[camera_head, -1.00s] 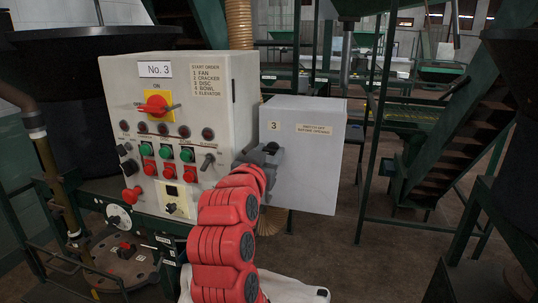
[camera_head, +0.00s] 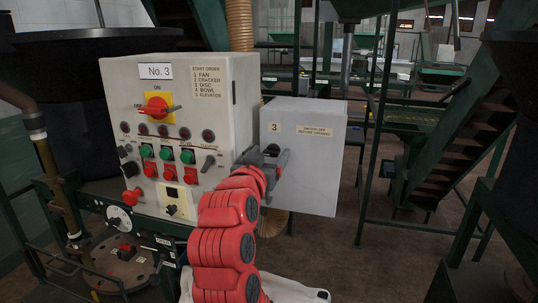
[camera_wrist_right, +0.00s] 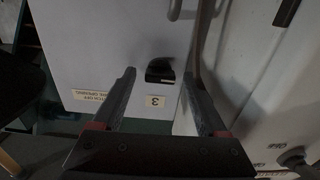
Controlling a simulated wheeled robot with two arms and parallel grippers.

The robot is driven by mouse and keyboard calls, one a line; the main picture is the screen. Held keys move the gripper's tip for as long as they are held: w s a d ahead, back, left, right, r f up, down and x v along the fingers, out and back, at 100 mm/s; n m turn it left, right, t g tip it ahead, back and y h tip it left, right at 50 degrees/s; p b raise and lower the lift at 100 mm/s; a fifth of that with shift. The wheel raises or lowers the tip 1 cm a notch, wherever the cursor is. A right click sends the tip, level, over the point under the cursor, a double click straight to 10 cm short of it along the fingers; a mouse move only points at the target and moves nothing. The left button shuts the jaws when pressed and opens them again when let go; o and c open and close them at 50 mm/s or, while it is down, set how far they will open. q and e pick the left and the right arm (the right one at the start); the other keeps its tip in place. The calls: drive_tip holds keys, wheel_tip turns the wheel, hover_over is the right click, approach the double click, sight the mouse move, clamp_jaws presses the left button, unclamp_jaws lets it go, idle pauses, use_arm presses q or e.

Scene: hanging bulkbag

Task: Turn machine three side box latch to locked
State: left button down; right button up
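The side box (camera_head: 315,170) is a grey box marked 3, with a warning label, to the right of the No. 3 control panel. A small black latch (camera_wrist_right: 160,72) sticks out of its face in the right wrist view, between my fingertips. I cannot tell which way it is set. My right gripper (camera_head: 268,162) is at the left part of the box face. It is open, with the fingers (camera_wrist_right: 159,80) apart on either side of the latch and no clear contact. The latch is mostly hidden by the gripper in the head view. My left gripper is not in view.
The control panel (camera_head: 175,125) stands close left of my right gripper, with red and green buttons and a red rotary switch (camera_head: 157,106). Its side wall is near the fingers. Green frames and stairs (camera_head: 455,150) stand behind at right.

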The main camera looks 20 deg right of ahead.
drive_tip(key=shift+s+a, duration=0.1)
drive_tip(key=shift+s+a, duration=0.2)
drive_tip(key=shift+s, duration=0.05)
drive_tip(key=b+v, duration=0.5)
drive_tip(key=v, duration=1.1)
drive_tip(key=shift+s, duration=0.25)
drive_tip(key=shift+a, duration=0.1)
